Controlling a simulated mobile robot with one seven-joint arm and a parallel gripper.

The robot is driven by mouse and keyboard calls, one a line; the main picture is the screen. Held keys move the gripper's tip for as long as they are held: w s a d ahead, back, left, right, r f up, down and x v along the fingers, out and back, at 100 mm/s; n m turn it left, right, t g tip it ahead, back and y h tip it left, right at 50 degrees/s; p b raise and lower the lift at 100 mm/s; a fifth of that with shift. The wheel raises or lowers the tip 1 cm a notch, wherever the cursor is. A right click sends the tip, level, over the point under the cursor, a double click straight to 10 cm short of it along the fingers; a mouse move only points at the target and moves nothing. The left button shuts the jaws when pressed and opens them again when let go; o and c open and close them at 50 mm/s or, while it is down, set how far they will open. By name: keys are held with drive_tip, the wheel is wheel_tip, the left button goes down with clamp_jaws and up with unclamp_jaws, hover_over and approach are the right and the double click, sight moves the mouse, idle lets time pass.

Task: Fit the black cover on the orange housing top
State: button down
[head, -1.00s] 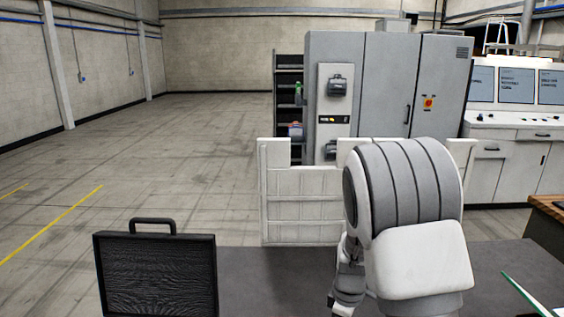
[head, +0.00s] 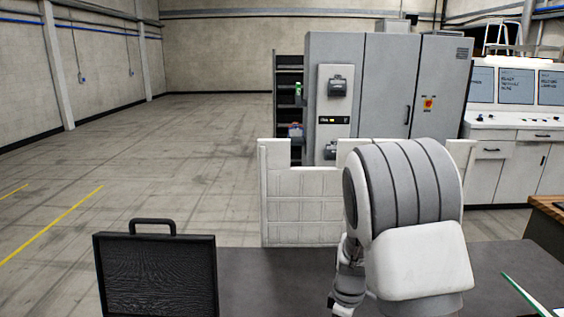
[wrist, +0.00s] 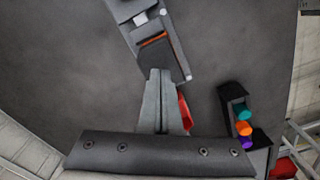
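In the wrist view my gripper (wrist: 160,72) points up the picture, its two fingers close together with no clear gap. Just past the fingertips lies a long grey fixture (wrist: 128,12) with small white pins on its right edge. A narrow orange strip (wrist: 154,40), seemingly part of the orange housing, shows on it. A dark flat piece (wrist: 168,60) lies between this strip and the fingertips; it may be the black cover. The fingertips overlap its near edge in the picture; I cannot tell whether they touch it. The head view shows my arm, but the gripper is hidden.
A black holder (wrist: 228,96) with teal, orange and purple cylinders stands right of the fingers. A red piece (wrist: 184,112) shows beside the fingers. In the head view a black case (head: 155,278) stands left on the grey table (head: 270,285); a pale panel (head: 300,205) stands behind.

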drive_tip(key=shift+f, duration=0.15)
drive_tip(key=shift+f+b, duration=0.75)
drive_tip(key=shift+b, duration=0.05)
idle(0.5)
drive_tip(key=shift+r+p, duration=2.15)
drive_tip(key=shift+r, duration=1.4)
